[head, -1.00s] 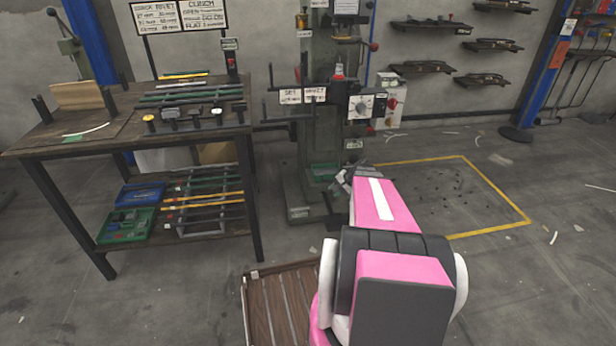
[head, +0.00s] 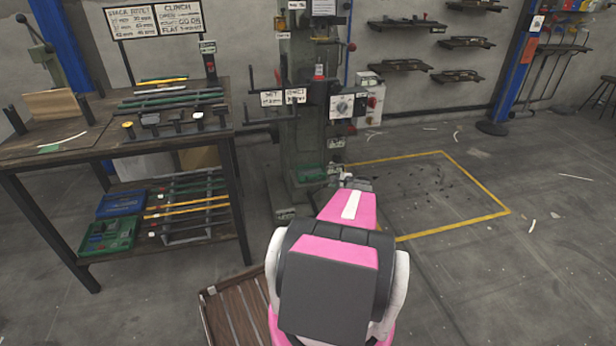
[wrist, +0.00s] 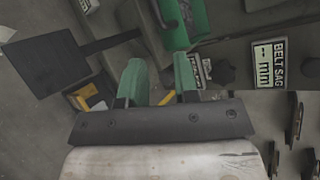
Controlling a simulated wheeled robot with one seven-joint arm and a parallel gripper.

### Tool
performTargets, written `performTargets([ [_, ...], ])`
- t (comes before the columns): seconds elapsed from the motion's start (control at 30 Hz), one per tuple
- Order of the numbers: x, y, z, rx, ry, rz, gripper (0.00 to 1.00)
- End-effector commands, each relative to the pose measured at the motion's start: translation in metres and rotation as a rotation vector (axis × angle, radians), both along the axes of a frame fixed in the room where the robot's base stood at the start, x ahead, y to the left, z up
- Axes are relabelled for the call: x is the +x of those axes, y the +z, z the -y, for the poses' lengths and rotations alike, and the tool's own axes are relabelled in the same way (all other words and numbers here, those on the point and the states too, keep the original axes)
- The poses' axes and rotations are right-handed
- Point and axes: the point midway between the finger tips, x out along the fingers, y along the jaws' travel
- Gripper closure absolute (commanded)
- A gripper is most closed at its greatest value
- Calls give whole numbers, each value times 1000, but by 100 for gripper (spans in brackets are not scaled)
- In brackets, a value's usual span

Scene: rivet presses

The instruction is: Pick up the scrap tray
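A small green tray (head: 310,172) sits low at the foot of the press, the likeliest scrap tray; its contents are too small to tell. My gripper is mostly hidden behind my pink arm in the head view, close to the press foot. In the wrist view my gripper (wrist: 159,80) shows two green fingertips apart, with nothing seen between them. A green object (wrist: 188,22) lies beyond the fingertips at the top of the wrist view, apart from them; I cannot tell if it is the tray.
The press (head: 308,120) stands upright with side arms and signs. A workbench (head: 75,165) is at the left, with blue and green bins on its lower shelf. A slatted wooden platform (head: 235,308) lies in front. Yellow-marked floor (head: 440,153) at the right is mostly clear.

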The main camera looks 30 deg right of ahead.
Motion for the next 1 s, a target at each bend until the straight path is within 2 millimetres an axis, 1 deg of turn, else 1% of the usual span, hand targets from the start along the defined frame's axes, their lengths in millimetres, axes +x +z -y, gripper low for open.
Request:
performTargets([
  [0.03,9,-5,-2,0,2,0,72],
  [0.13,22,-11,-6,0,2,0,72],
  [0.2,29,-14,-9,0,2,0,72],
  [0.43,41,-19,-14,-1,2,0,72],
  [0.7,73,-34,-24,-1,2,-1,72],
  [0.8,77,-36,-26,-1,1,-1,72],
  [0.97,77,-36,-27,-1,1,-1,72],
  [1.0,77,-36,-27,-2,1,0,75],
])
